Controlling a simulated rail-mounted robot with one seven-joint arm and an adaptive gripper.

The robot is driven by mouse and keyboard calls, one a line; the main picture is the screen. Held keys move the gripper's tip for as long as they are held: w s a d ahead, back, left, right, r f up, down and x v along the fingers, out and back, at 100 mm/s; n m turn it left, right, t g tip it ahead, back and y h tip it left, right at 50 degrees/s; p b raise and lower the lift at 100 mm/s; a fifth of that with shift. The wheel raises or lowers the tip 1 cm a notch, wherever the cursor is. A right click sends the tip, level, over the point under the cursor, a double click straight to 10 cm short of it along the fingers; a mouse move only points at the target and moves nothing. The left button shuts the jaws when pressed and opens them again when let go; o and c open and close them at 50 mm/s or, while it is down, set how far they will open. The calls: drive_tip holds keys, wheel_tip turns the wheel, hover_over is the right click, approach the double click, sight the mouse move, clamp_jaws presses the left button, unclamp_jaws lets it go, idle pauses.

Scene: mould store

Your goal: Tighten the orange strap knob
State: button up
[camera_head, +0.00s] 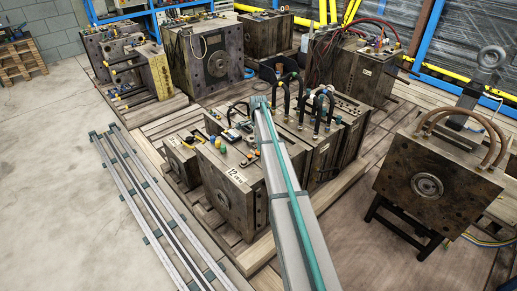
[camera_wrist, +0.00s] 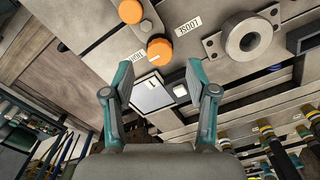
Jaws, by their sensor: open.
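In the wrist view an orange round knob (camera_wrist: 160,51) sits on a grey metal mould face, between a label reading TIGHT (camera_wrist: 137,55) and a label reading LOOSE (camera_wrist: 187,27). A second orange knob (camera_wrist: 130,11) is at the top edge, partly cut off. My gripper (camera_wrist: 159,75) is open and empty, with its teal fingers spread on either side below the first knob in the picture. I see no contact with the knob. In the head view my arm reaches over the middle mould (camera_head: 228,190), with the gripper end (camera_head: 259,103) at its far side. I cannot make out the orange knobs there.
A pale framed plate (camera_wrist: 152,95) and a small white block (camera_wrist: 180,90) lie between the fingers in the picture. A round metal ring (camera_wrist: 248,37) is at right. Hoses with coloured fittings (camera_wrist: 270,140) are lower right. More moulds (camera_head: 207,55) stand around.

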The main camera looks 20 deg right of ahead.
wheel_tip(320, 180, up, 8)
idle(0.6)
drive_tip(key=s+a+f+n, duration=0.2)
drive_tip(key=s+a, duration=0.1)
drive_tip(key=s+a+f+n, duration=0.2)
drive_tip(key=s+a+f, duration=0.1)
drive_tip(key=s, duration=0.1)
drive_tip(key=s+a+f+n, duration=0.1)
drive_tip(key=s+a+f, duration=0.1)
drive_tip(key=s+a, duration=0.2)
drive_tip(key=shift+a+f+n, duration=0.1)
drive_tip(key=shift+f+n, duration=0.2)
drive_tip(key=shift+n, duration=0.1)
drive_tip(key=s+a+f+n, duration=0.3)
drive_tip(key=s+a+n, duration=0.2)
drive_tip(key=s, duration=0.4)
drive_tip(key=s+a+f+n, duration=0.3)
drive_tip(key=s+a+n, duration=0.2)
drive_tip(key=s, duration=0.4)
drive_tip(key=s+a+f+n, duration=0.3)
drive_tip(key=s+a+n, duration=0.15)
drive_tip(key=s, duration=0.45)
drive_tip(key=s+f+g, duration=0.3)
drive_tip(key=s+f, duration=0.5)
drive_tip(key=s, duration=0.6)
drive_tip(key=s+f+g, duration=0.3)
drive_tip(key=s+f, duration=0.6)
drive_tip(key=s, duration=0.6)
drive_tip(key=shift+a+f+g+p, duration=0.2)
drive_tip(key=shift+a+g+p, duration=0.2)
